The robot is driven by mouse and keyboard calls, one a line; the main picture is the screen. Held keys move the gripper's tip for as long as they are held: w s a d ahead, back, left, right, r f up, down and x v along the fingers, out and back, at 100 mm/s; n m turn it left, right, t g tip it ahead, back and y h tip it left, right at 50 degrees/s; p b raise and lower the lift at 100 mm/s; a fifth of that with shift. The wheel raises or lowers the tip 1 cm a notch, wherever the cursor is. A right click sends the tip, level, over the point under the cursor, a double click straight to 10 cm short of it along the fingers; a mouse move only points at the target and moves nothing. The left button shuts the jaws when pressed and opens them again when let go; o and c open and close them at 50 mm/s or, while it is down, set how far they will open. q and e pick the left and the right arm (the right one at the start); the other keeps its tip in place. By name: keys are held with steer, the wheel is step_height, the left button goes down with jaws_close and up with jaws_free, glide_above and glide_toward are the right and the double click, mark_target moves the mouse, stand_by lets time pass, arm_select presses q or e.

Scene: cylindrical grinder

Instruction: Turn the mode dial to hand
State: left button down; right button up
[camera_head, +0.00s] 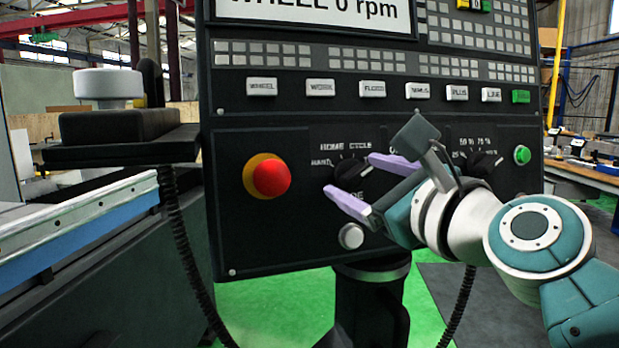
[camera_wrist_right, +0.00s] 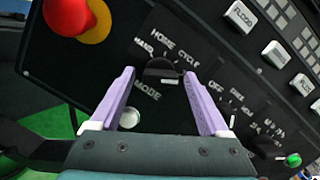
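The mode dial (camera_head: 350,168) is a black knob on the dark control panel, with HAND lettered at its left and HOME and CYCLE above it. It also shows in the right wrist view (camera_wrist_right: 163,68), between the fingertips, with MODE lettered below. I cannot tell for sure which label it points to. My right gripper (camera_head: 349,173) is open, with its two lilac fingers pointing at the panel on either side of the dial. In the right wrist view the open fingers (camera_wrist_right: 159,73) appear to flank the dial; contact cannot be made out. My left gripper is not in view.
A red emergency button (camera_head: 271,177) on a yellow ring is left of the dial. A white round button (camera_head: 351,236) is below it. Another dial (camera_head: 484,163) and a green button (camera_head: 522,155) are at the right. A row of labelled keys (camera_head: 372,89) runs above.

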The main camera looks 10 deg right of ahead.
jaws_close()
stand_by(0.4)
